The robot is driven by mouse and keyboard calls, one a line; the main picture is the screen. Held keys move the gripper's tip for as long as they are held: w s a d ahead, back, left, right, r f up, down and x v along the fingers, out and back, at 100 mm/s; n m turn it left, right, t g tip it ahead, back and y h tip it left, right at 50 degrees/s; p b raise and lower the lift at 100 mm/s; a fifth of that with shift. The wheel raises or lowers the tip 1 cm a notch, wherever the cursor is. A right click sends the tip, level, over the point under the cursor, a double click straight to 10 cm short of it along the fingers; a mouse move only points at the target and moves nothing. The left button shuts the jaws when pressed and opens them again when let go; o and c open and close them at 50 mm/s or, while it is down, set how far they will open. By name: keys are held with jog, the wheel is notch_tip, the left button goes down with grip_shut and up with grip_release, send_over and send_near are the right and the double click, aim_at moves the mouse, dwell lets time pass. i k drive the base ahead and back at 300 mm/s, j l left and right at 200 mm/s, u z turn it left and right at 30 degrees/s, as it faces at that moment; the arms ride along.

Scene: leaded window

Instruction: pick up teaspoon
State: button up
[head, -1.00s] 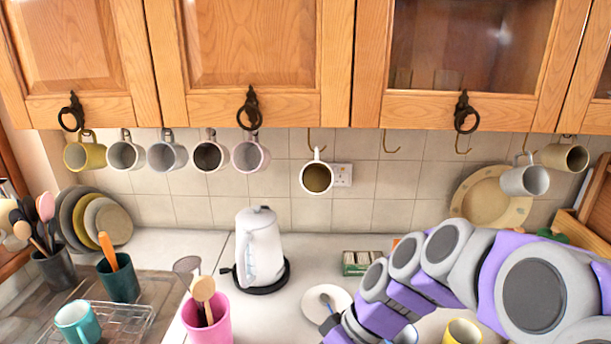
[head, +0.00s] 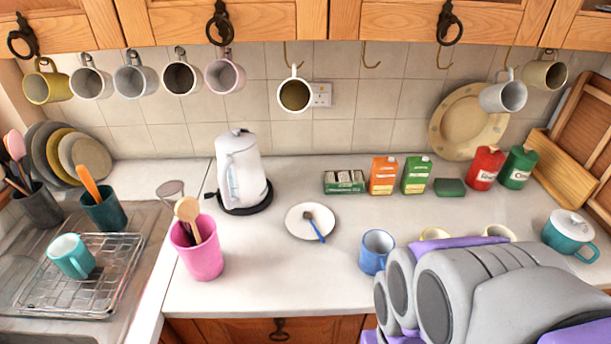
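A small teaspoon (head: 315,227) with a dark bowl end and a blue handle lies across a white saucer (head: 293,231) on the worktop. The handle reaches over the saucer's front edge. Nothing covers the teaspoon or touches it from above. My grey and purple arm crosses the lower right corner, clear of the saucer. My gripper does not show.
A blue mug (head: 377,251) stands right of the saucer. A white kettle (head: 241,170) and a pink utensil pot (head: 199,248) stand to its left. Small boxes (head: 384,175) stand behind. Mugs (head: 295,95) hang above. The worktop (head: 262,270) in front is clear.

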aim_at(307, 215)
jog(key=z, duration=1.35)
jog(key=u, duration=1.55)
jog(key=k+l+u, duration=0.15)
jog(key=u, duration=0.3)
jog(key=k+l+u, duration=0.2)
jog(key=u, duration=0.25)
jog(key=k+u, duration=0.2)
jog(key=u, duration=0.3)
